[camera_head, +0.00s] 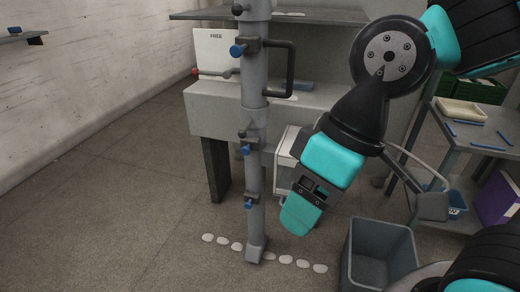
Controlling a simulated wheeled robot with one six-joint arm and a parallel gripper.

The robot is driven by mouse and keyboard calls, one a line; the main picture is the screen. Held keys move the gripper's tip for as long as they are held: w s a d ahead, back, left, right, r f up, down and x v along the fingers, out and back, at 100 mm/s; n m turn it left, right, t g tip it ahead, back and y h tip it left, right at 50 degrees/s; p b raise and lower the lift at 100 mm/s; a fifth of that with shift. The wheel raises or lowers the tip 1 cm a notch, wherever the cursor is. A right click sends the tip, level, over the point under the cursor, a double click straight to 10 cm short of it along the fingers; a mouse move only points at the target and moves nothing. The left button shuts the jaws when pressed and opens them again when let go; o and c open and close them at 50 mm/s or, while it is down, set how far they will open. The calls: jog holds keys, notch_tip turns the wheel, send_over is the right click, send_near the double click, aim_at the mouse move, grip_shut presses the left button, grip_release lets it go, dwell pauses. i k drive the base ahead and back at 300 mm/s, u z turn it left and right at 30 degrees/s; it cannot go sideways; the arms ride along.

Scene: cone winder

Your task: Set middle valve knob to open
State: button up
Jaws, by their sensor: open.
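A grey vertical pipe (254,185) stands in the middle of the view with several blue knobs along it. The middle valve knob (246,150) is blue and sits on the left side of the pipe at mid-height. An upper blue knob (237,50) and a lower blue knob (248,205) are on the same pipe. I cannot tell the middle knob's setting from here. My gripper (299,214) points down to the right of the pipe, lower than the middle knob and apart from it. Its jaws are open and hold nothing visible.
A black bracket handle (291,68) sticks out from the pipe's right side. A grey bin (378,255) stands on the floor at the lower right. A grey bench (215,108) is behind the pipe. White pieces (285,259) lie in a row by its foot. The left floor is clear.

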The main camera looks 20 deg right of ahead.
aim_at(246, 151)
jog(key=u, duration=0.1)
jog(key=k, duration=0.45)
jog(key=u, duration=1.5)
jog(key=i, duration=1.05)
jog(key=z, duration=0.65)
